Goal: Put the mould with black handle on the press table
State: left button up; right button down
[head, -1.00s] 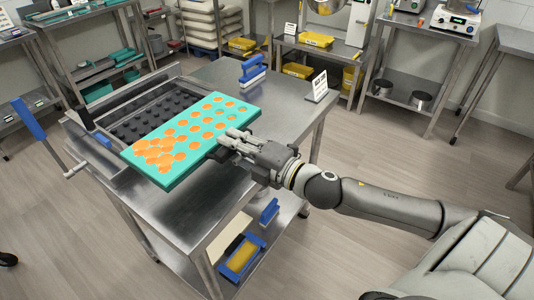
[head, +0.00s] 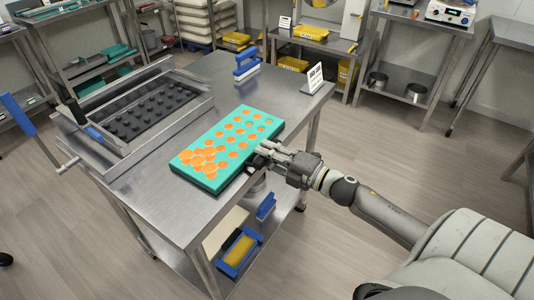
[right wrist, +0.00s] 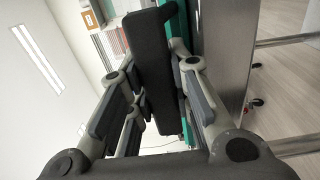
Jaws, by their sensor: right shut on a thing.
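The mould (head: 228,141) is a flat teal slab with round orange-filled cavities. It is at the right front of the steel press table (head: 165,205), low over the top; I cannot tell whether it touches. Its black handle (right wrist: 155,70) shows in the right wrist view, with a strip of teal beside it. My right gripper (head: 258,158) is at the mould's right edge, shut on the black handle, which it mostly hides in the head view. The press (head: 148,110), with rows of black pegs in a metal frame, stands to the mould's left. My left gripper is out of view.
A blue-handled brush (head: 246,68) and a white sign (head: 315,77) stand at the table's back edge. A blue lever (head: 22,117) sticks out at the press's left. Blue-and-yellow tools (head: 240,255) lie on the lower shelf. Bare tabletop lies behind the mould.

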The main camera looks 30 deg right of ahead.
jog(key=shift+f, duration=0.1)
jog(key=c, duration=1.6)
grip_release()
